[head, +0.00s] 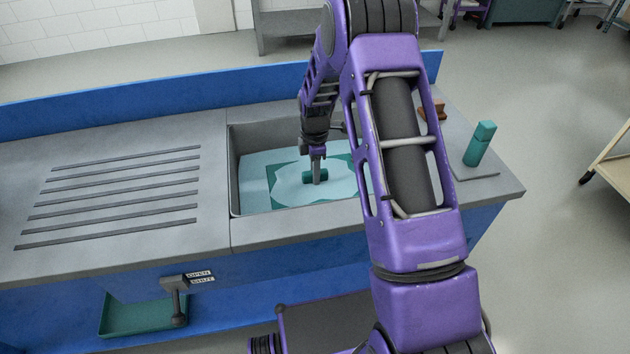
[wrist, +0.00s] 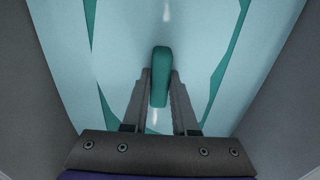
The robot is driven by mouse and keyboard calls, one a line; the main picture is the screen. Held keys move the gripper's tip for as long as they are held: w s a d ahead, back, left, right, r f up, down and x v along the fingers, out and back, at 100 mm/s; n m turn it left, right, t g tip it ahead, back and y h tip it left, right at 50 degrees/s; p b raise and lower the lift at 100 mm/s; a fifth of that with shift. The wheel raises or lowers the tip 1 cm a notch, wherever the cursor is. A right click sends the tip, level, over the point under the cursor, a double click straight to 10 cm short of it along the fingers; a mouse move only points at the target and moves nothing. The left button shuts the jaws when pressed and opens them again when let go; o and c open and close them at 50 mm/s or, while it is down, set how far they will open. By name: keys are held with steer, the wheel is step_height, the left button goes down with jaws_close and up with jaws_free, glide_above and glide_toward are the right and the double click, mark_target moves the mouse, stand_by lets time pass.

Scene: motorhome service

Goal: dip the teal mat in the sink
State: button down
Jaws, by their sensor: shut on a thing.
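The teal mat (head: 284,201) lies low in the sink (head: 234,180), in pale blue water. Its teal edges show around a pale, water-covered middle; they also show in the wrist view (wrist: 226,70). A rounded teal bar (wrist: 160,77) stands out of the middle and looks like the mat's grip. My gripper (head: 317,178) points down into the sink and is shut on this bar, one finger on each side. In the wrist view my gripper (wrist: 160,90) shows the same hold. My arm hides the sink's right end in the head view.
A ribbed drainboard (head: 120,185) lies left of the sink, clear of objects. A teal bottle (head: 480,145) and a brown item (head: 438,109) stand on the right counter. A lever (head: 176,300) labelled OPEN and SHUT is on the front, near a green tray (head: 140,318).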

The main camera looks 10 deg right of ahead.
step_height(320, 180, up, 15)
steer(key=p, duration=0.8)
steer(key=shift+p, duration=0.4)
steer(key=shift+s, duration=0.1)
stand_by(3.0)
steer(key=s+r+m, duration=0.2)
steer(key=s+m, duration=0.9)
steer(key=m, duration=0.7)
steer(key=shift+s+r, duration=0.15)
steer(key=shift+s, duration=0.15)
